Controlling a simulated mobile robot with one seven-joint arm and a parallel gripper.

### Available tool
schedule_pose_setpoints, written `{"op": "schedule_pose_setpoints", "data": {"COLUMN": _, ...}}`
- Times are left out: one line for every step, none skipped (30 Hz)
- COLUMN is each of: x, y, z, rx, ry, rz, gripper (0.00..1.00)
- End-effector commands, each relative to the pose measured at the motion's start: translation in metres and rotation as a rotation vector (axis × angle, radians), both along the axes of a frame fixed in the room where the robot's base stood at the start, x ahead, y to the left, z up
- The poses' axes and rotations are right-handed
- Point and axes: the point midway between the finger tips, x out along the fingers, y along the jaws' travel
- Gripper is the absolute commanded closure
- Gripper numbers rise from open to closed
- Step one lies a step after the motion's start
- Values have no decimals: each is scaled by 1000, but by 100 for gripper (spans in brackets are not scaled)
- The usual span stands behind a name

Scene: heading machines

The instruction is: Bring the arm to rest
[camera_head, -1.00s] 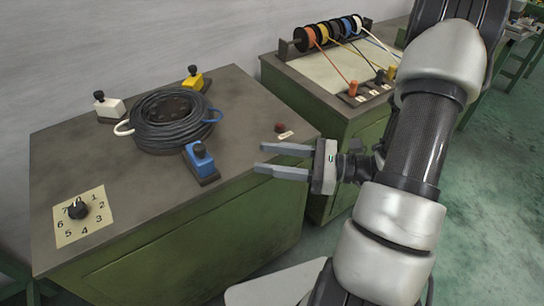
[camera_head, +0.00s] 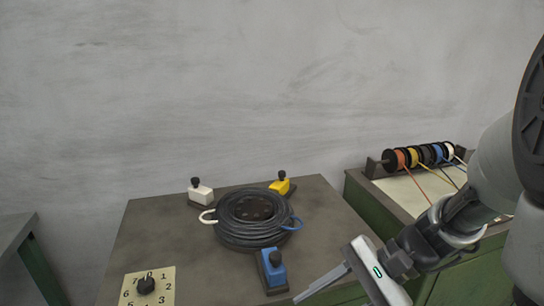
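My gripper (camera_head: 312,296) is at the lower edge of the head view, right of the blue-based block. A grey finger points down and left from its pale body, set toward the upper end of that body. The other finger is largely cut off by the frame edge. The gripper appears open, with nothing seen held in it. My arm comes in from the right side, bent, and is partly out of view.
A bench (camera_head: 150,225) bears a black cable coil (camera_head: 240,236), a white block (camera_head: 201,194), a yellow block (camera_head: 280,186), a blue block (camera_head: 273,269) and a numbered dial (camera_head: 146,286). A second bench (camera_head: 360,199) at right has coloured spools (camera_head: 413,157). The wall behind is bare.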

Motion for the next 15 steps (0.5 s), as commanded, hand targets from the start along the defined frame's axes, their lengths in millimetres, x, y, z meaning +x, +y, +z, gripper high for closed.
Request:
{"op": "schedule_pose_setpoints", "data": {"x": -7, "y": 1, "z": 9, "rx": -104, "ry": -88, "rz": 89, "gripper": 57}}
{"op": "schedule_pose_setpoints", "data": {"x": -11, "y": -1, "z": 12, "rx": -164, "ry": -134, "rz": 136, "gripper": 57}}
{"op": "schedule_pose_setpoints", "data": {"x": -14, "y": -4, "z": 17, "rx": -242, "ry": -201, "rz": 196, "gripper": 57}}
{"op": "schedule_pose_setpoints", "data": {"x": -16, "y": -7, "z": 22, "rx": -298, "ry": -254, "rz": 239, "gripper": 57}}
{"op": "schedule_pose_setpoints", "data": {"x": -16, "y": -10, "z": 27, "rx": -354, "ry": -306, "rz": 278, "gripper": 57}}
{"op": "schedule_pose_setpoints", "data": {"x": -17, "y": -14, "z": 35, "rx": -420, "ry": -375, "rz": 326, "gripper": 57}}
{"op": "schedule_pose_setpoints", "data": {"x": -19, "y": -17, "z": 38, "rx": -467, "ry": -421, "rz": 362, "gripper": 57}}
{"op": "schedule_pose_setpoints", "data": {"x": -21, "y": -21, "z": 41, "rx": -510, "ry": -461, "rz": 400, "gripper": 57}}
{"op": "schedule_pose_setpoints", "data": {"x": -23, "y": -26, "z": 47, "rx": -563, "ry": -514, "rz": 445, "gripper": 57}}
{"op": "schedule_pose_setpoints", "data": {"x": -24, "y": -29, "z": 50, "rx": -601, "ry": -550, "rz": 474, "gripper": 57}}
{"op": "schedule_pose_setpoints", "data": {"x": -25, "y": -32, "z": 54, "rx": -636, "ry": -585, "rz": 501, "gripper": 57}}
{"op": "schedule_pose_setpoints", "data": {"x": -25, "y": -35, "z": 59, "rx": -680, "ry": -629, "rz": 537, "gripper": 57}}
{"op": "schedule_pose_setpoints", "data": {"x": -25, "y": -37, "z": 63, "rx": -712, "ry": -661, "rz": 561, "gripper": 57}}
{"op": "schedule_pose_setpoints", "data": {"x": -26, "y": -40, "z": 67, "rx": -742, "ry": -691, "rz": 583, "gripper": 57}}
{"op": "schedule_pose_setpoints", "data": {"x": -26, "y": -43, "z": 72, "rx": -782, "ry": -730, "rz": 611, "gripper": 57}}
